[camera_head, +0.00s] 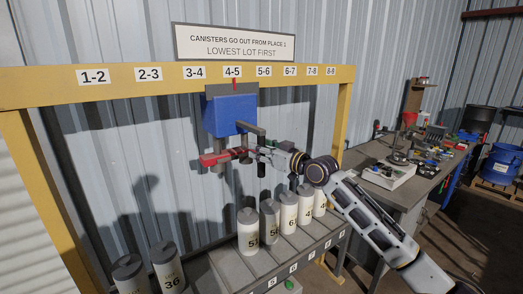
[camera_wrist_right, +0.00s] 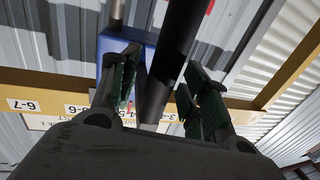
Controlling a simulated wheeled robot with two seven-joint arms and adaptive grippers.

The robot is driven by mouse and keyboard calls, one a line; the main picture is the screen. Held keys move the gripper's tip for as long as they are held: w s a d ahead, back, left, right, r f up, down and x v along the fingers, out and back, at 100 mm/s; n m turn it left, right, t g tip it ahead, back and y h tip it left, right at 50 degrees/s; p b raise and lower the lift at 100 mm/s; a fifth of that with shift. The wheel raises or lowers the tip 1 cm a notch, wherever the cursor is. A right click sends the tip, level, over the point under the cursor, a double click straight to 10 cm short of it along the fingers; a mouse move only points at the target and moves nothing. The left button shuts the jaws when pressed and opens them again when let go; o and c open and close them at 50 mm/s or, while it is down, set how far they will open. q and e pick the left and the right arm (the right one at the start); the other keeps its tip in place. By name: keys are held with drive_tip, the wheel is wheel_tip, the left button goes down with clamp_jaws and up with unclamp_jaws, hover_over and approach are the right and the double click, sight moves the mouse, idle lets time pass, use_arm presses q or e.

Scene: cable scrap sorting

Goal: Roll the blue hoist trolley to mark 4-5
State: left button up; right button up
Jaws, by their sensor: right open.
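The blue hoist trolley (camera_head: 231,116) hangs on the yellow beam (camera_head: 110,90). Its red pointer (camera_head: 234,85) is at the 4-5 label (camera_head: 233,72). A dark handle bar (camera_head: 261,136) hangs from its right side, and a red grab (camera_head: 214,159) is below it. My right gripper (camera_head: 263,152) is at the lower part of the handle bar. In the right wrist view its fingers (camera_wrist_right: 160,85) are open, with the dark bar (camera_wrist_right: 176,55) between them; contact cannot be told. The blue trolley body (camera_wrist_right: 112,48) shows behind the fingers. My left gripper is not in view.
Several white canisters with dark lids stand on the grey rack (camera_head: 222,262) below, including one marked 36 (camera_head: 167,268). A sign (camera_head: 234,43) is above the beam. A cluttered workbench (camera_head: 405,192) stands at the right. A blue drum (camera_head: 501,163) is beyond it.

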drive_tip(key=v, duration=1.2)
idle(0.4)
idle(0.3)
